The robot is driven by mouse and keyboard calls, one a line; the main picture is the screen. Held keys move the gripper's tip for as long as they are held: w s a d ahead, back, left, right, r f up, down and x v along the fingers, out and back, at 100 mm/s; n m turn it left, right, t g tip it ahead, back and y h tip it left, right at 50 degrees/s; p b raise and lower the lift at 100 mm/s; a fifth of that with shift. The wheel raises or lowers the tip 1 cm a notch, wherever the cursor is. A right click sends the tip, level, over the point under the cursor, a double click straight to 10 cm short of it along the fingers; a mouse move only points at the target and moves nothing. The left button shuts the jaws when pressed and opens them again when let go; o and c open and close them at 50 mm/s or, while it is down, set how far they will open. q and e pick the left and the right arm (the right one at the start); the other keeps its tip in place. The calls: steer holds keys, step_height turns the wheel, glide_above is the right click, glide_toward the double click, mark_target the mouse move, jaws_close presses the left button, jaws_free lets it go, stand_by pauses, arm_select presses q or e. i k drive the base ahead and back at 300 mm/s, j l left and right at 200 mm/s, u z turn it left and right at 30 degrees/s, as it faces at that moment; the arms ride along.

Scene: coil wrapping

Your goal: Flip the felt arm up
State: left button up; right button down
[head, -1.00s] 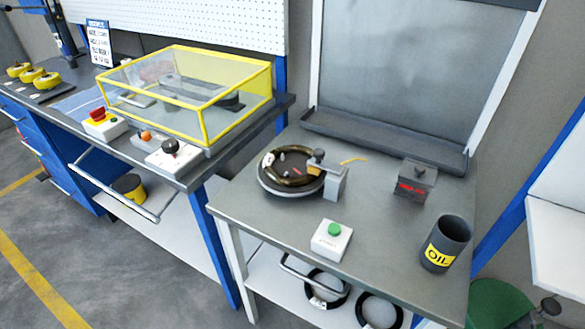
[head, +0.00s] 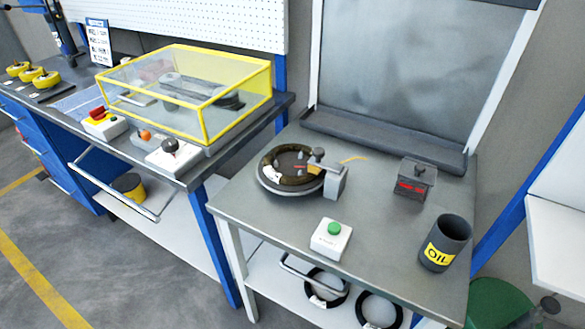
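A round turntable (head: 262,187) stands on the grey workbench in the head view, with a dark coil ring (head: 268,158) lying on it. A grey post (head: 336,181) stands at the turntable's right edge. The felt arm (head: 318,156) reaches from this post over the right side of the ring, with its tip low at the coil. Neither of my grippers is in view.
A green button box (head: 331,239), an oil can (head: 445,243) and a dark box with red display (head: 413,180) stand on the bench. A yellow-framed clear cover (head: 205,121) stands on the left bench. The bench's front left is clear.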

mark_target(316, 163)
steer(key=i+j, duration=0.25)
steer(key=j, duration=0.15)
steer(key=i+j, duration=0.25)
steer(key=j, duration=0.15)
steer(key=i+j, duration=0.25)
steer(key=j, duration=0.15)
steer(key=i+j, duration=0.25)
steer(key=j, duration=0.2)
steer(key=z, duration=1.2)
